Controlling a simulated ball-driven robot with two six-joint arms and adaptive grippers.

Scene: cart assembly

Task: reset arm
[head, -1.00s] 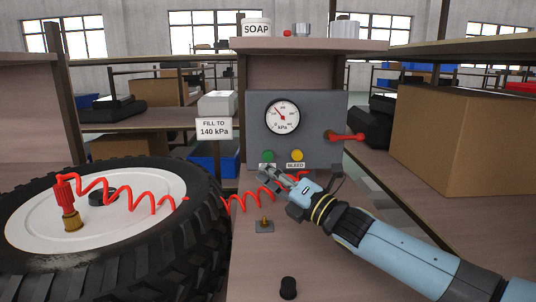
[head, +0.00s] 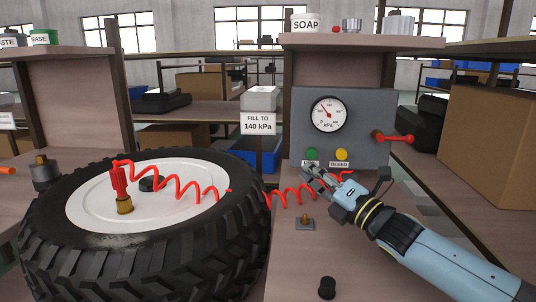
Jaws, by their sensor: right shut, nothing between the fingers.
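My right gripper (head: 312,174) is shut and empty. Its fingertips are just below the green button (head: 312,154) on the grey gauge panel (head: 370,115); I cannot tell whether they touch anything. My right arm reaches in from the lower right. My left gripper is not in view. A tire (head: 240,225) with a white rim lies flat at the left. A red chuck with a brass end (head: 120,190) stands on the rim, and a red coiled hose (head: 180,187) runs from it towards the panel, partly hidden by my gripper.
The panel has a gauge (head: 328,114), a yellow button (head: 341,155) and a red lever (head: 393,138). A small black cap (head: 327,288) and a brass fitting (head: 305,220) are on the bench below my gripper. A "FILL TO 140 kPa" sign (head: 258,124) stands behind the tire.

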